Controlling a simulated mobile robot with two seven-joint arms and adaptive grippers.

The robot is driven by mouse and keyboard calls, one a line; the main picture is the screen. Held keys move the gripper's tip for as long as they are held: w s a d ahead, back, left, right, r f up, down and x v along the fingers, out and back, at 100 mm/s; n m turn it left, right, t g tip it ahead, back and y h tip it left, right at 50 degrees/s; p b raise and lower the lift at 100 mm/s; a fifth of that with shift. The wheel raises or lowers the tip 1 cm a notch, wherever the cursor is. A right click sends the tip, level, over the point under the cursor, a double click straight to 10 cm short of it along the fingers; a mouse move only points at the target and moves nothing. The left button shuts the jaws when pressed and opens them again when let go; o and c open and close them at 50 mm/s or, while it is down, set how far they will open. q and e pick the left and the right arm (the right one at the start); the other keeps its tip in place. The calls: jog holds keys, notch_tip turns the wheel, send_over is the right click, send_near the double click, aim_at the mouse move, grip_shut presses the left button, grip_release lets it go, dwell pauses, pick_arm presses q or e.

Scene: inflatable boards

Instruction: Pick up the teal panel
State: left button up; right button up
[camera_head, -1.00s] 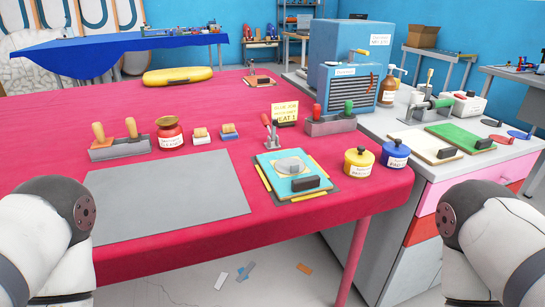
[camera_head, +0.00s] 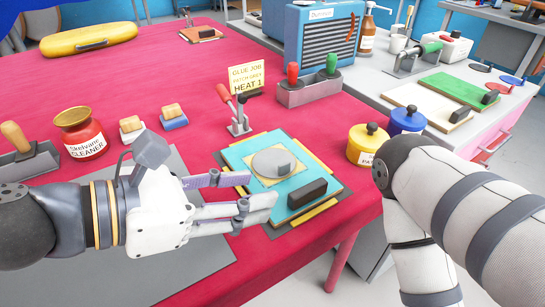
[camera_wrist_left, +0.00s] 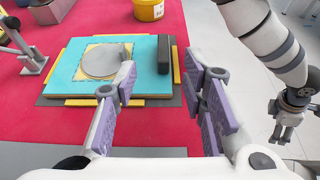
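The teal panel (camera_head: 295,200) lies flat on a dark grey mat on the red table, with yellow strips showing at its edges. It carries a round grey disc (camera_head: 273,163) on a pale yellow square and a black block handle (camera_head: 306,193). My left gripper (camera_head: 261,189) is open and empty at the panel's left side, its fingers pointing right toward it. In the left wrist view the panel (camera_wrist_left: 68,75) lies beyond the open fingers (camera_wrist_left: 160,70), with the black handle ahead between them. My right gripper (camera_wrist_left: 284,132) shows small there, hanging empty with its fingers apart.
A lever clamp (camera_head: 238,118) stands behind the panel beside a yellow sign (camera_head: 246,78). A yellow pot (camera_head: 367,145) and a blue pot (camera_head: 407,120) stand to the right. A red cleaner jar (camera_head: 80,135) stands left. The grey sheet (camera_head: 190,265) is bare.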

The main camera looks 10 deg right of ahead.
aim_at(305, 190)
pick_arm(q)
jog(key=x, duration=0.7)
jog(key=b+x, duration=0.1)
jog(key=x, duration=0.2)
jog(key=shift+s+d+f, duration=0.15)
jog(key=shift+d+f, duration=0.1)
jog(key=shift+f, duration=0.3)
jog(key=shift+r, duration=0.1)
grip_shut()
